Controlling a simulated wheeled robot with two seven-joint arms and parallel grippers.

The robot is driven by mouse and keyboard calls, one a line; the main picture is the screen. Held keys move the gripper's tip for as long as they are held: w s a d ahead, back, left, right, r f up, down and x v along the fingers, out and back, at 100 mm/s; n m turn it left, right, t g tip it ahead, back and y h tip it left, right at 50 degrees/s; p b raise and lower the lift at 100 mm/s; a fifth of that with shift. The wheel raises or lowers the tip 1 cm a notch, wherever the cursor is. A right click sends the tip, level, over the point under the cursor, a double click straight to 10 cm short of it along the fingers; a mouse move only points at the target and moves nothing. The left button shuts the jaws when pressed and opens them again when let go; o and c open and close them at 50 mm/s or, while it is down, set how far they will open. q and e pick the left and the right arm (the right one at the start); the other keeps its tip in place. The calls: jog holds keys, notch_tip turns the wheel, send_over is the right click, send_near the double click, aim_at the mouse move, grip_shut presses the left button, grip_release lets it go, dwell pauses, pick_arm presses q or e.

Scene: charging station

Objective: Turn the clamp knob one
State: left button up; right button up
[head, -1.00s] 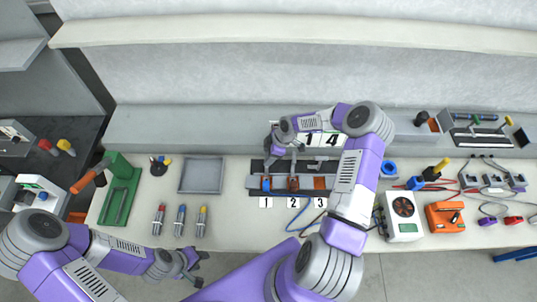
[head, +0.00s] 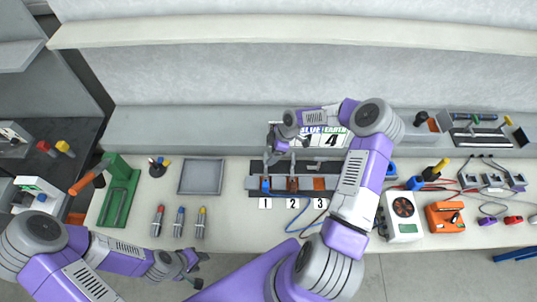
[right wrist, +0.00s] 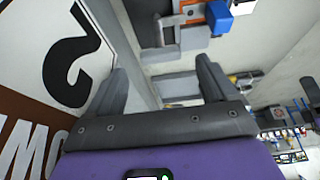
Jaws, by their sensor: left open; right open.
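The clamp fixture (head: 283,192) lies on the bench with stations labelled 1, 2 and 3. Station one holds a blue block (head: 266,184); a grey upright clamp part (head: 269,157) stands behind it. I cannot clearly make out its knob in the head view. My right gripper (head: 279,139) is above the back of station one, open and empty. In the right wrist view its two fingers (right wrist: 162,78) are spread, with the blue block (right wrist: 219,17) and grey clamp parts (right wrist: 160,28) beyond them. My left gripper (head: 190,266) is open and empty in front of the bench.
A sign with large lettering (head: 331,141) stands close behind the right gripper. A grey tray (head: 201,176) lies left of the fixture. A white fan unit (head: 403,226) and an orange device (head: 444,217) are on the right. The bench between tray and fixture is clear.

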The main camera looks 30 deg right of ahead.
jog(key=v, duration=0.4)
dwell(0.5)
